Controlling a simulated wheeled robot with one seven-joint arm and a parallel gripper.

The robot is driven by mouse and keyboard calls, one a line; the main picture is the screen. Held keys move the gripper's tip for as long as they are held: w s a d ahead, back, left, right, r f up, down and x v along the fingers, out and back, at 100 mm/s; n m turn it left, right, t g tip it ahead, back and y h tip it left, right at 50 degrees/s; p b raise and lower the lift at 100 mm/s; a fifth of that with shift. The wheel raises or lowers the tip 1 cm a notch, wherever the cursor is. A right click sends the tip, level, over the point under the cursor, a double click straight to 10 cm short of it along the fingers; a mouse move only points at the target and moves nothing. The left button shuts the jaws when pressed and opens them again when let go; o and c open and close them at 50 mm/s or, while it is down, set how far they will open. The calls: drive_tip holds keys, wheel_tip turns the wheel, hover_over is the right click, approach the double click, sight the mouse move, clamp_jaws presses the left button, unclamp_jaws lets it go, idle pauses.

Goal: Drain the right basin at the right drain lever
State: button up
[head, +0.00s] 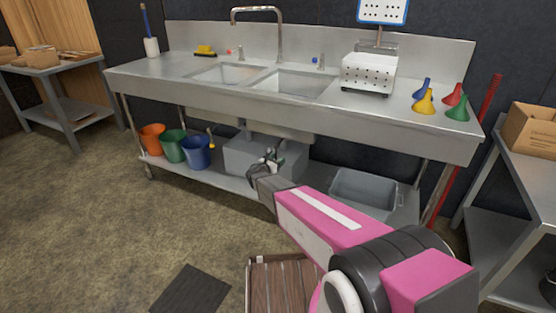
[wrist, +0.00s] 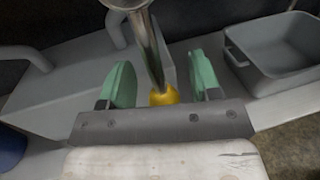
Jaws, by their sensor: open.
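The steel sink has a right basin (head: 295,83) and a left basin (head: 228,73). My gripper (head: 272,160) is under the sink's front edge, below the right basin. In the wrist view its two green fingers (wrist: 163,84) are open. A drain lever, a metal rod (wrist: 150,50) with a yellow ball knob (wrist: 163,96), hangs from a round drain fitting (wrist: 127,4). The knob sits between the fingers, with a gap on each side. Its lower part is hidden by my gripper's body. My gripper hides this knob in the head view.
A grey lidded box (head: 240,157) and an open grey tub (head: 362,193) stand on the lower shelf. Orange (head: 152,139), green (head: 173,146) and blue (head: 196,153) buckets stand left. A wooden slatted crate (head: 280,285) is on the floor. Open floor lies front left.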

drive_tip(key=shift+w+d, duration=0.35)
drive_tip(key=shift+w, duration=0.05)
clamp_jaws()
drive_tip(key=shift+a, duration=0.1)
drive_tip(key=w+a+r+m+y, duration=0.3)
drive_tip(key=a+r+m, duration=0.3)
drive_tip(key=m, duration=0.8)
drive_tip(key=shift+w+a+r, duration=0.15)
drive_tip(key=shift+w+a, duration=0.25)
drive_tip(key=shift+w, duration=0.1)
